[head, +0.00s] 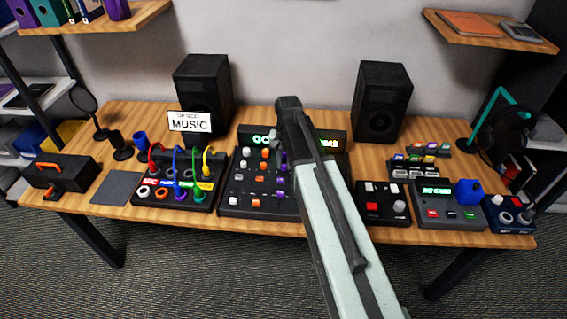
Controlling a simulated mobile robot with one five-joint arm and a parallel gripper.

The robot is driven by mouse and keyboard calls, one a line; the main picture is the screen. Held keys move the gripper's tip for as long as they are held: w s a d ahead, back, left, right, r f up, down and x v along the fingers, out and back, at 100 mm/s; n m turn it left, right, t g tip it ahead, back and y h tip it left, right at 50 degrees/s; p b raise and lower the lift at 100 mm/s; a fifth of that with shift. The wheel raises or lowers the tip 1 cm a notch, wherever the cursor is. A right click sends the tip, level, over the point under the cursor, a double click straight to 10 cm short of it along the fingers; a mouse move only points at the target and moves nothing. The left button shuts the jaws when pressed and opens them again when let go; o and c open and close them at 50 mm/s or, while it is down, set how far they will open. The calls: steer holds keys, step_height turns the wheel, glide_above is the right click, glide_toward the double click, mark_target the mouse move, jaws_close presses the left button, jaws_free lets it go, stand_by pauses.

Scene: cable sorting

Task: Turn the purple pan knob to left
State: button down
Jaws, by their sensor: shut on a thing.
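A dark mixer console (230,206) stands at the middle of the wooden desk, with white, orange and purple knobs on its top. Purple knobs (281,181) form the right-hand column, partly covered by my arm. My gripper (282,151) reaches down at the top of this column. It is shut on the uppermost purple knob (283,158), which shows only in part by the fingertips. I cannot read any label or tell which way the knob's pointer faces. The console's right part is hidden behind my pale arm.
Black speakers (203,88) stand behind the console. A patch box (178,185) with coloured cables lies to the left. A switch box (383,204) and a recorder with a green display (449,207) lie to the right. A MUSIC sign (190,122) stands at the back.

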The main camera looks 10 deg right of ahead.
mark_target(285, 165)
steer(key=n, duration=0.6)
steer(key=shift+w, duration=0.15)
steer(key=shift+n, duration=0.4)
steer(key=c, duration=1.3)
jaws_free()
steer(key=shift+o, duration=0.2)
step_height(285, 165, up, 8)
steer(key=p, duration=0.8)
steer(key=shift+d, duration=0.15)
steer(key=shift+f, duration=0.1)
